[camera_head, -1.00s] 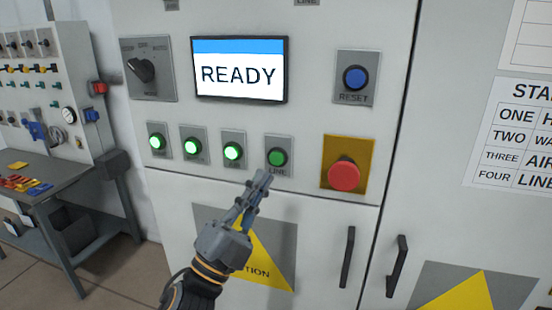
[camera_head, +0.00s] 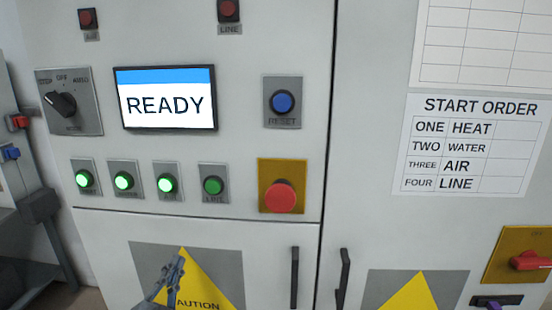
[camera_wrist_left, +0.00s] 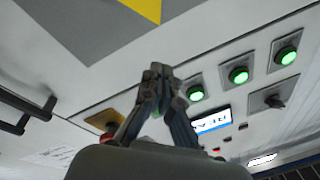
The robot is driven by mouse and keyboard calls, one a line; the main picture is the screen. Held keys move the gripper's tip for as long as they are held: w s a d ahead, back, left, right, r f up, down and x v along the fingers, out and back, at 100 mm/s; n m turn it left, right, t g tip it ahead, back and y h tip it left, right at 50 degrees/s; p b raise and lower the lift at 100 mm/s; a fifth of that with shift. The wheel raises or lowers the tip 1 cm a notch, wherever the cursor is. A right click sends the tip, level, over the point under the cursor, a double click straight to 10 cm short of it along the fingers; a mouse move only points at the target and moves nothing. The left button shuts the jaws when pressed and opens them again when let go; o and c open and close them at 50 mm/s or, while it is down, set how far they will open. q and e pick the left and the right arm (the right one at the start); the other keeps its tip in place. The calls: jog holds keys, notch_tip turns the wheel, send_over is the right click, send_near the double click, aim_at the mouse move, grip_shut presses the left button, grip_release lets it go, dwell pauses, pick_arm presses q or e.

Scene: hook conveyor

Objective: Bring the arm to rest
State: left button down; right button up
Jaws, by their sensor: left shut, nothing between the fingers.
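My left gripper (camera_head: 177,262) is shut and empty at the bottom of the head view, in front of the caution sign and below the row of buttons. In the left wrist view its fingers (camera_wrist_left: 158,75) meet at the tips, apart from the panel. Three round buttons glow green, among them the AIR button (camera_head: 167,185). The LINE button (camera_head: 213,186) is a darker green and not lit; the fingers mostly hide it in the wrist view. The screen (camera_head: 165,98) reads READY. My right gripper is out of view.
The red emergency button (camera_head: 280,196) and the blue RESET button (camera_head: 281,102) are on the cabinet. Door handles (camera_head: 294,278) stick out below. A red-handled switch (camera_head: 528,262) is at the far right. A START ORDER sheet (camera_head: 470,145) hangs on the right door.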

pick_arm(q)
jog(key=s+a+f+n+g+y, duration=0.1)
jog(key=s+f+n+g, duration=0.25)
jog(key=f, duration=0.55)
jog(key=s+a+f+n+g, duration=0.1)
jog(key=s+f+n+g, duration=0.1)
jog(key=s+f+g, duration=0.5)
jog(key=s+d+f+n+g+h, duration=0.1)
jog(key=s+d+f+g, duration=0.15)
jog(key=s+f, duration=0.45)
jog(key=s+d+f+g, duration=0.1)
jog(key=s+f+g, duration=0.3)
jog(key=s+f, duration=0.3)
notch_tip(320, 180, down, 24)
jog(key=s, duration=0.1)
jog(key=s+a+f+g+b, duration=0.1)
jog(key=s+a+f+g, duration=0.1)
jog(key=s+f, duration=1.5)
jog(key=shift+s+a+f, duration=0.35)
jog(key=shift+a+f, duration=0.25)
